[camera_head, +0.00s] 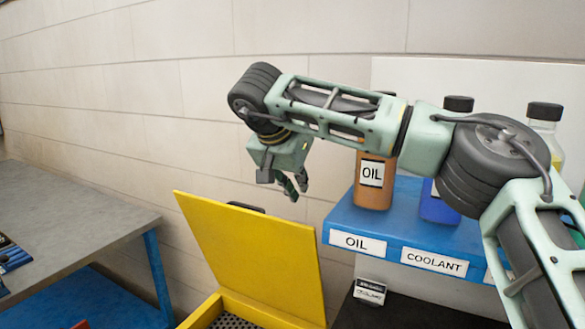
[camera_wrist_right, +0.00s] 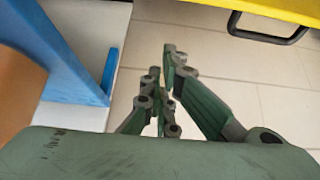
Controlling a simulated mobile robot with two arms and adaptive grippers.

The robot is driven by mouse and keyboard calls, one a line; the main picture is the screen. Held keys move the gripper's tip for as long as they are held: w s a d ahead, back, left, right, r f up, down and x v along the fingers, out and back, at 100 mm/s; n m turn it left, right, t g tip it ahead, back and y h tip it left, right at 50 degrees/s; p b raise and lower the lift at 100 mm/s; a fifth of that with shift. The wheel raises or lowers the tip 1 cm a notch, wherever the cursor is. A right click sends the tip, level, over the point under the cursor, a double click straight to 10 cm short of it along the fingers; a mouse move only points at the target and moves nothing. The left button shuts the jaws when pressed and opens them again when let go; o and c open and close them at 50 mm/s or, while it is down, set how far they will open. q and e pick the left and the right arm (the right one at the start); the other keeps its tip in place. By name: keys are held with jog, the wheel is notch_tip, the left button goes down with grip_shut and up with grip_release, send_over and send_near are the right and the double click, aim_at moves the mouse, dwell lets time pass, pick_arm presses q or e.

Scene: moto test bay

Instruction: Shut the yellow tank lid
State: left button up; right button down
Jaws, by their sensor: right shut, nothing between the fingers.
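The yellow tank lid (camera_head: 255,255) stands open and tilted up from the yellow tank (camera_head: 205,314) at the bottom of the head view. A dark handle (camera_head: 246,207) shows at its top edge. In the right wrist view, the lid's yellow edge (camera_wrist_right: 285,8) and the handle (camera_wrist_right: 265,32) are at the top right. My right gripper (camera_head: 297,190) is shut and empty, above and behind the lid's top edge and apart from it. Its fingers (camera_wrist_right: 170,75) also show in the right wrist view. My left gripper is not in view.
A blue shelf (camera_head: 340,212) right of the lid holds an oil bottle (camera_head: 371,190), a coolant bottle (camera_head: 436,207) and another bottle (camera_head: 545,125). A grey table (camera_head: 75,220) stands at left. A small label stand (camera_head: 369,291) is below the shelf.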

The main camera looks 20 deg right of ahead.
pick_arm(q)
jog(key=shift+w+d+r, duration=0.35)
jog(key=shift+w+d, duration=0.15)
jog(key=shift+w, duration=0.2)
pick_arm(e)
jog(key=s+a+f, duration=0.2)
jog(key=shift+f, duration=0.4)
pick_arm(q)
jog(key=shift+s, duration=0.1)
